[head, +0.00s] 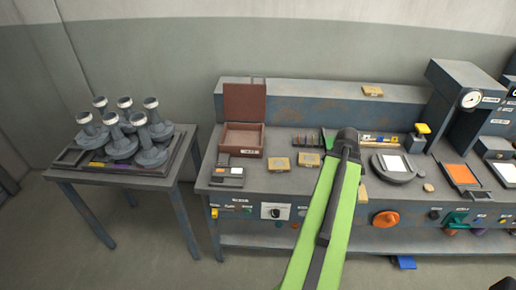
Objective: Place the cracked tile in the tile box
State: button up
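A brown box (229,150) with its lid (245,103) raised stands on the workbench at left of centre. A white label is on its front, too small to read. It looks like the tile box, and its visible inside looks empty. Small tan tiles lie on the bench: one tile (279,164) right of the box and another tile (308,159) beside it. A third tan piece (361,193) shows partly behind my arm. I cannot tell which tile is cracked. My gripper (347,135) is over the middle of the bench, right of the box; my arm hides its fingers.
A side table (70,176) at left holds several grey flasks. A small grey device (228,172) sits before the box. Another tan piece (372,90) lies on the back ledge. A round plate (393,174) and a gauge press (462,95) stand at right.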

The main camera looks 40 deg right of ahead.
aim_at(243, 140)
jog(key=k, duration=1.05)
jog(key=z, duration=0.35)
jog(key=i, duration=1.25)
jog(key=u, duration=0.45)
jog(key=i, duration=1.15)
jog(key=u, duration=0.65)
